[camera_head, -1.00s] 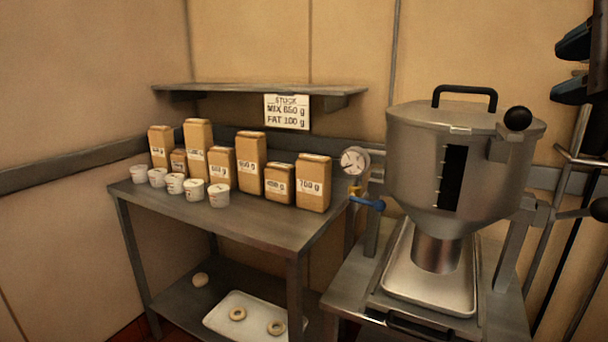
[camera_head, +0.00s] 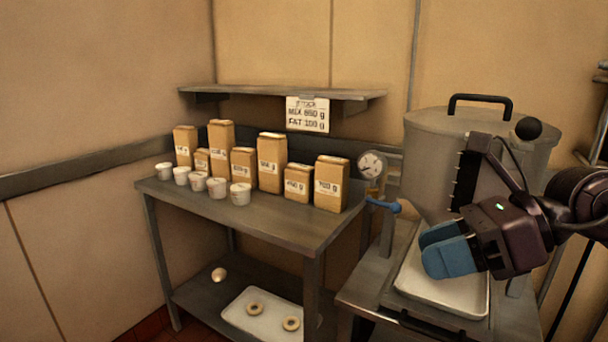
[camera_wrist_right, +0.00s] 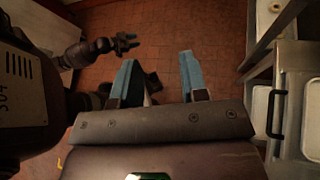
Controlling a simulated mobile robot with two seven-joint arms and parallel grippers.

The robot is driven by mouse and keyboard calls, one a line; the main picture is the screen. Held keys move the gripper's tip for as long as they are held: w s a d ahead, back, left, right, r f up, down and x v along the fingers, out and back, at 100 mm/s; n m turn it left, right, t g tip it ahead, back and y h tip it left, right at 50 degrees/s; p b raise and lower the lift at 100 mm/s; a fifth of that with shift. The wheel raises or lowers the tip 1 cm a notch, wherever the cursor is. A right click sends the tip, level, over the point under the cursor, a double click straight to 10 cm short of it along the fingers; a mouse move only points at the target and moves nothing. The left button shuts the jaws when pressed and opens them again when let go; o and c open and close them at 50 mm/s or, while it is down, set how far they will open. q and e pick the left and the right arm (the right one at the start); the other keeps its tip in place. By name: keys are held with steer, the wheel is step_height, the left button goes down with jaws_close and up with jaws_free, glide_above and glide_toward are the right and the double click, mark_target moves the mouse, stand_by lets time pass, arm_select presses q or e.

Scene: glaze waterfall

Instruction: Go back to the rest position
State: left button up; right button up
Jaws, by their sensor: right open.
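My right gripper (camera_head: 445,250) reaches in from the right in the head view, with blue fingers in front of the steel hopper (camera_head: 432,150) and above its tray. In the right wrist view its two blue fingers (camera_wrist_right: 157,75) stand apart with nothing between them, over the tiled floor. My left gripper (camera_wrist_right: 127,42) shows small and dark at the upper left of the right wrist view; its jaw state is too small to tell. It is outside the head view.
A steel table (camera_head: 265,222) holds several paper bags and white cups. A lower tray (camera_head: 237,315) holds two rings. A gauge (camera_head: 371,164) and blue valve lever (camera_head: 384,205) stand left of the hopper. The tiled floor (camera_wrist_right: 190,30) looks open below the right gripper.

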steer(key=w+d+f+m+t+h+p, duration=0.1)
steer(key=d+f+m+t, duration=0.3)
steer(key=f+m+t, duration=0.85)
steer(key=d+f+m+t+h+p, duration=0.1)
steer(key=d+f+m+t, duration=0.4)
steer(key=m, duration=1.4)
steer(key=s+f+m+g+h, duration=0.3)
steer(key=s+f+m, duration=0.2)
steer(key=f, duration=0.3)
steer(key=s+d+f+m+g+h, duration=0.1)
steer(key=s+f+m+g+h, duration=0.2)
steer(key=s+f+m, duration=0.3)
steer(key=s+d+f+m+g+h, duration=0.1)
steer(key=s+f+m+g+h, duration=0.2)
steer(key=f, duration=0.9)
steer(key=s+m+h, duration=0.1)
steer(key=s+m, duration=0.1)
steer(key=s, duration=0.1)
steer(key=shift+s+d+f+m+p, duration=0.2)
steer(key=shift+s+f+m+p, duration=0.05)
steer(key=shift+m+p, duration=0.15)
steer(key=shift+o, duration=0.2)
